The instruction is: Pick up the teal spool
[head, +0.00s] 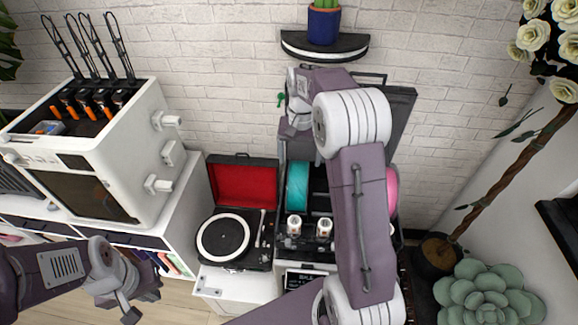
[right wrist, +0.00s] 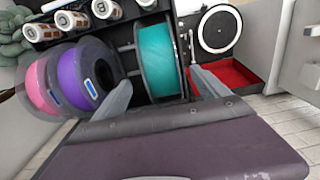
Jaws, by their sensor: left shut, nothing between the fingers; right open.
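The teal spool (head: 297,187) stands upright in a dark rack, left of my right arm in the head view. In the right wrist view the teal spool (right wrist: 158,60) shows between the two fingers of my right gripper (right wrist: 155,72). That gripper is open, with one finger on each side of the spool; I cannot tell whether either finger touches it. In the head view my right arm covers much of the rack. My left gripper (head: 129,301) is shut and empty at lower left, well away from the spool.
Purple (right wrist: 88,76) and pink (right wrist: 45,88) spools stand beside the teal one. Small white jars (right wrist: 72,20) line the rack's front. A record player (head: 223,237) with a red-lined lid is left of the rack, and a white 3D printer (head: 130,150) further left.

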